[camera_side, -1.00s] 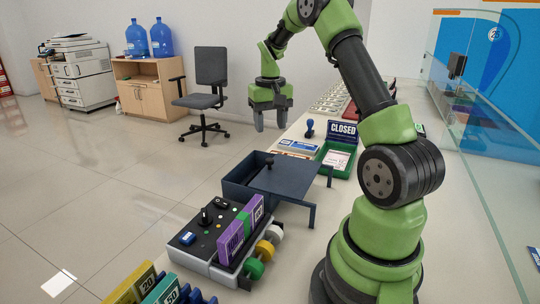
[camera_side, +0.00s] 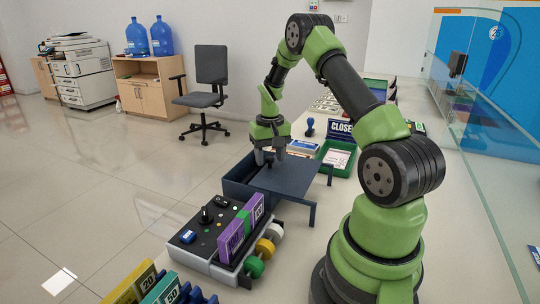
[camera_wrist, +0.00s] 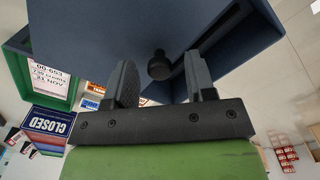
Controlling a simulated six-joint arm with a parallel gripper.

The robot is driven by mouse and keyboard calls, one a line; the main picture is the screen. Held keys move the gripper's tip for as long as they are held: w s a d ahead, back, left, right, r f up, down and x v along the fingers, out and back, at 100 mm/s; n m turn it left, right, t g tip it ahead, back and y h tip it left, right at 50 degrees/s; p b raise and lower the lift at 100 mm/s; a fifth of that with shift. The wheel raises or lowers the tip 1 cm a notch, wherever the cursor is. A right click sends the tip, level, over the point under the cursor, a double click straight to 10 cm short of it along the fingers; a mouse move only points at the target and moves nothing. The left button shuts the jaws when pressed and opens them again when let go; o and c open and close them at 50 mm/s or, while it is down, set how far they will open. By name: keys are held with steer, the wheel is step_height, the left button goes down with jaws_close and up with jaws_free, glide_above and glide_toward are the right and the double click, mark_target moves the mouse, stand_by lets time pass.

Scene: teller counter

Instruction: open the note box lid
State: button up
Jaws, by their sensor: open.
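The note box (camera_side: 236,190) is a dark blue box on the counter. Its flat lid (camera_side: 287,183) lies to the right over a legged support, and part of the box's left side looks uncovered. A small dark knob (camera_wrist: 159,66) stands on the lid near its edge. My gripper (camera_side: 270,159) is above the lid at the knob, pointing down. In the wrist view my gripper (camera_wrist: 160,68) is open, with one finger on each side of the knob and gaps visible. In the side view the fingers mostly hide the knob.
A control console (camera_side: 208,232) with purple note bundles (camera_side: 234,234) stands in front of the box. A green tray (camera_side: 337,152) and a CLOSED sign (camera_side: 341,130) stand behind it. A glass screen (camera_side: 480,130) runs along the right.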

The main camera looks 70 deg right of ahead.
mark_target(283, 170)
jaws_close()
steer(key=shift+s, duration=1.95)
jaws_free()
step_height(283, 170, up, 10)
